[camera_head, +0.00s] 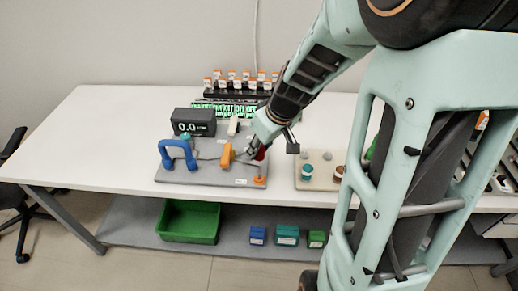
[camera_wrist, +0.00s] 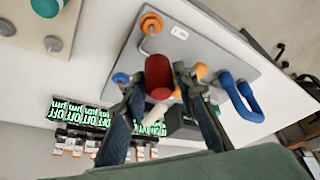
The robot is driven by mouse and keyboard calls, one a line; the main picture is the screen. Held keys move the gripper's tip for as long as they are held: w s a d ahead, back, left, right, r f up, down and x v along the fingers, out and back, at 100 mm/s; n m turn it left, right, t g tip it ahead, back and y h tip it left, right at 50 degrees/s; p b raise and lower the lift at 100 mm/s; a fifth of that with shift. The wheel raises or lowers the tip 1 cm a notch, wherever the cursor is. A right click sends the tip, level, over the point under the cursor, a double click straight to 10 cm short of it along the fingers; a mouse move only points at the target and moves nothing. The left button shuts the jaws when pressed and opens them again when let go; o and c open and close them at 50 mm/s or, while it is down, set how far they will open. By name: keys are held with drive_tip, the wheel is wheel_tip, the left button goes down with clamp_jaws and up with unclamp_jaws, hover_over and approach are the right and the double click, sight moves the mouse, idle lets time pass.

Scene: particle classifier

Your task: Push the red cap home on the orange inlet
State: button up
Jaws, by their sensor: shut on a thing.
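My gripper (camera_wrist: 160,92) is shut on the red cap (camera_wrist: 158,76), which shows between its fingertips in the wrist view. In the head view the red cap (camera_head: 261,153) is a small dark red patch beside my gripper (camera_head: 257,147), over the right part of a grey plate (camera_head: 190,175). An orange fitting with a round base (camera_head: 259,181), which looks like the orange inlet, stands at the plate's front right corner. The wrist view shows this fitting (camera_wrist: 151,23) above and apart from the cap. The cap's underside is hidden.
A blue handle (camera_head: 178,154), an orange part (camera_head: 227,156) and a display reading 0.0 (camera_head: 190,122) are on or by the plate. Behind are green-lit panels and a rack of orange-topped vials (camera_head: 240,82). A beige board (camera_head: 317,180) lies right. The table's left is clear.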

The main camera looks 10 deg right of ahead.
sight(261, 159)
drive_tip(key=shift+f+b, duration=2.95)
drive_tip(key=shift+b, duration=0.75)
drive_tip(key=shift+f+b, duration=1.8)
drive_tip(key=shift+b, duration=0.15)
drive_tip(key=o, duration=1.1)
drive_tip(key=shift+r, duration=0.1)
drive_tip(key=shift+o, duration=0.2)
wheel_tip(261, 159, up, 10)
